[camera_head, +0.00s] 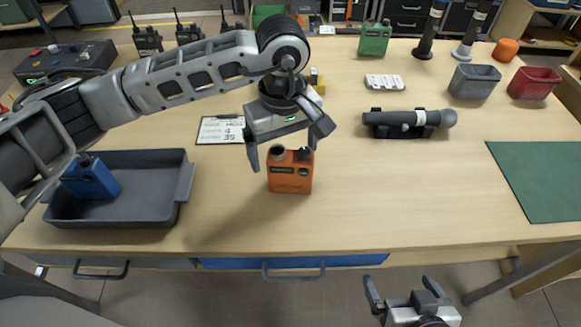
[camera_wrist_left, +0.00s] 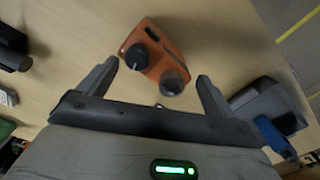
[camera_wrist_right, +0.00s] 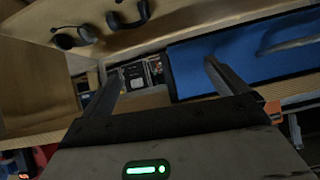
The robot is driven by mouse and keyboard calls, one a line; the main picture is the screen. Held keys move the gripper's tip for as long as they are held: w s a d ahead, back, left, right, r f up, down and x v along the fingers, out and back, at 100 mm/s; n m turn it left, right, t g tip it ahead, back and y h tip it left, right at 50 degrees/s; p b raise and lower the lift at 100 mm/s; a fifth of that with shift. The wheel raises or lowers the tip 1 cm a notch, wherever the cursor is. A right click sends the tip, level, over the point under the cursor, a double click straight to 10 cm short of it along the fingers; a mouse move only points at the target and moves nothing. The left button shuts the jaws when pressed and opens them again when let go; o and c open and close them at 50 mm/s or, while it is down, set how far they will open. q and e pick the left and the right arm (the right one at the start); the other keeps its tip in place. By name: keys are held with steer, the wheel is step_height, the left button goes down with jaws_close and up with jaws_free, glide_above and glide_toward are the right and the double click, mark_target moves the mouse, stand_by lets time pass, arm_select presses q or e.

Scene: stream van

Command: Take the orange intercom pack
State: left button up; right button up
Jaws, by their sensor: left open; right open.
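The orange intercom pack (camera_head: 290,174) stands on the table near its front edge, with dark knobs on top. My left gripper (camera_head: 283,152) is open right above the pack, its fingers on either side of the pack's top. In the left wrist view the pack (camera_wrist_left: 155,48) lies between and just beyond the open fingertips (camera_wrist_left: 157,72); I see no contact. My right gripper (camera_head: 401,286) is open and empty, low in front of the table. The right wrist view shows its fingers (camera_wrist_right: 165,72) apart, with nothing between them.
A grey tray (camera_head: 120,212) with a blue pack (camera_head: 91,178) is at left. A clipboard (camera_head: 220,130) lies behind the gripper. A microphone (camera_head: 410,120) on a stand, a green pack (camera_head: 375,38), grey (camera_head: 474,82) and red (camera_head: 534,83) bins are farther right. The table's right-centre is clear.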

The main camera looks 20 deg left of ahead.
arm_select(q)
steer(key=c, duration=1.6)
steer(key=shift+o, duration=0.2)
steer(key=shift+r, duration=0.1)
